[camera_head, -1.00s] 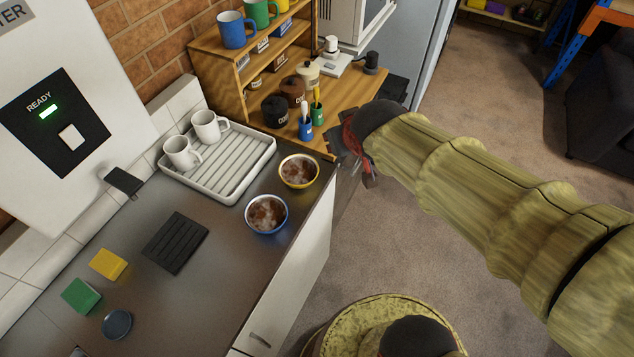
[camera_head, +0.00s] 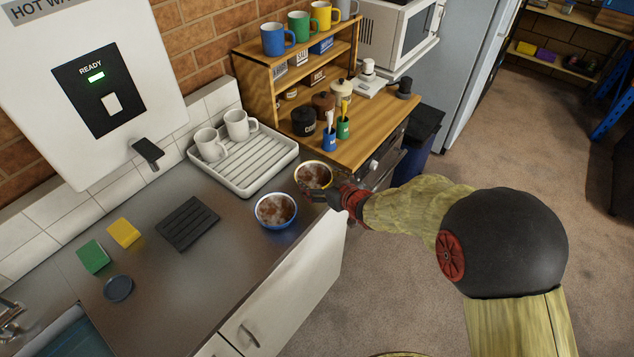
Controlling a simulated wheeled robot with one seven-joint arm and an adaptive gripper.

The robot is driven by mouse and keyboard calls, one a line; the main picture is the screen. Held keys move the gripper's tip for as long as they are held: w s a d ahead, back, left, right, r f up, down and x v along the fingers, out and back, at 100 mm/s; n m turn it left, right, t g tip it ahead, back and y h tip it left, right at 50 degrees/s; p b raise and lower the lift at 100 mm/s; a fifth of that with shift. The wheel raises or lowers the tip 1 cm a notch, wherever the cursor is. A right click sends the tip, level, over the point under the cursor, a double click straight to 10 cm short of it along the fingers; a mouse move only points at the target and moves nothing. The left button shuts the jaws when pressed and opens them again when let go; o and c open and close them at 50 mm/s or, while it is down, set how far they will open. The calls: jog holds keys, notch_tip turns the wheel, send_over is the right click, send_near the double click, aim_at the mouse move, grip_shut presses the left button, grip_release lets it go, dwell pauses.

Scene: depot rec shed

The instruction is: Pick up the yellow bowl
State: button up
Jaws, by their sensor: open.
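The yellow bowl (camera_head: 312,166), yellow-rimmed with brown and whitish contents, stands upright on the counter near its front right corner, just right of the drying tray. My gripper (camera_head: 327,194) is at the bowl's front right edge, reaching in from the right over the counter edge. It is open. Its dark fingers are small in the picture and overlap the bowl's near right side, so I cannot tell whether they touch it. A similar blue-rimmed bowl (camera_head: 276,210) stands close by, to the left and nearer.
A white drying tray (camera_head: 262,178) with two white mugs stands behind the bowls. A wooden shelf unit (camera_head: 272,85) with mugs and jars is beyond. A dark ribbed mat (camera_head: 188,223), sponges (camera_head: 124,232) and a dark round disc (camera_head: 118,288) lie left. The counter's front middle is clear.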

aim_at(309, 172)
jog(key=o, duration=0.4)
jog(key=x, duration=0.2)
jog(key=b+x, duration=0.1)
jog(key=x, duration=0.2)
jog(key=shift+d+f+b, duration=0.15)
jog(key=shift+f+b, duration=0.15)
jog(key=shift+f, duration=0.05)
jog(key=shift+o, duration=0.2)
jog(key=shift+r, duration=0.15)
jog(key=shift+c, duration=0.3)
jog(key=shift+w+r, duration=0.1)
jog(key=shift+r, duration=0.1)
jog(key=c, duration=1.3)
